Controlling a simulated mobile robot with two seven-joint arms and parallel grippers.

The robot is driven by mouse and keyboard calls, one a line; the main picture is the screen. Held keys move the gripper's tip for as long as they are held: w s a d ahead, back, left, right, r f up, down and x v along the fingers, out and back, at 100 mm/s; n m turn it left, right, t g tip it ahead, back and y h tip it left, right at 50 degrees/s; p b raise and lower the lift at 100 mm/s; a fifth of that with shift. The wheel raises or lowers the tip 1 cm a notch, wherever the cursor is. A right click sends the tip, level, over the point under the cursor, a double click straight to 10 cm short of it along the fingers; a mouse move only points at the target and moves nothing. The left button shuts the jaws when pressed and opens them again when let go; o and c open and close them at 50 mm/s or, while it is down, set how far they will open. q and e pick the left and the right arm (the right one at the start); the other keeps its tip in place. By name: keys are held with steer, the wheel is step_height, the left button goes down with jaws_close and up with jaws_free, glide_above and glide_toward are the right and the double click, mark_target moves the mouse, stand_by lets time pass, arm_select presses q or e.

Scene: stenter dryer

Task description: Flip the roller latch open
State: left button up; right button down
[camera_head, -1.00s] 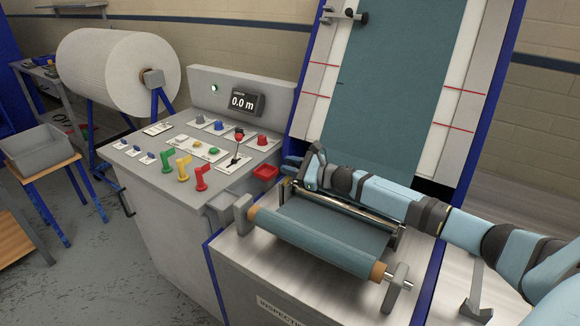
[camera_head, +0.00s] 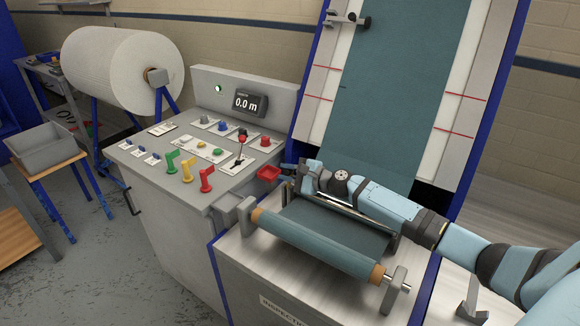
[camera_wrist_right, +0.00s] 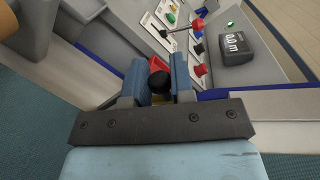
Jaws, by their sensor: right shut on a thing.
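My right gripper (camera_head: 287,171) is at the far left end of the roller assembly on the inspection table. In the right wrist view its two blue fingers (camera_wrist_right: 159,82) stand on either side of a black round knob (camera_wrist_right: 160,80) with a little yellow below it, which looks like the latch's handle, and they are shut on it. The rest of the latch is hidden by the gripper and wrist. The teal cloth roller (camera_head: 315,243) lies in front, with grey end brackets. My left gripper is not in view.
The console carries a red-knobbed lever (camera_head: 241,146) and green, yellow and red handles. The teal cloth panel (camera_head: 385,90) rises behind.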

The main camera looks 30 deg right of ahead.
steer(key=a+n, duration=0.1)
steer(key=n, duration=0.1)
steer(key=s+a+f+n+h+p, duration=0.1)
steer(key=n, duration=0.1)
steer(key=a+n, duration=0.1)
steer(key=n, duration=0.1)
steer(key=shift+s+a+f+n+h, duration=0.2)
steer(key=shift+s+f+n+h, duration=0.1)
steer(key=shift+f+n, duration=0.1)
steer(key=shift+f, duration=0.1)
stand_by(0.4)
steer(key=c, duration=1)
jaws_free()
steer(key=shift+c, duration=0.2)
steer(key=b+v, duration=0.1)
steer(key=v, duration=1.2)
steer(key=shift+s, duration=0.35)
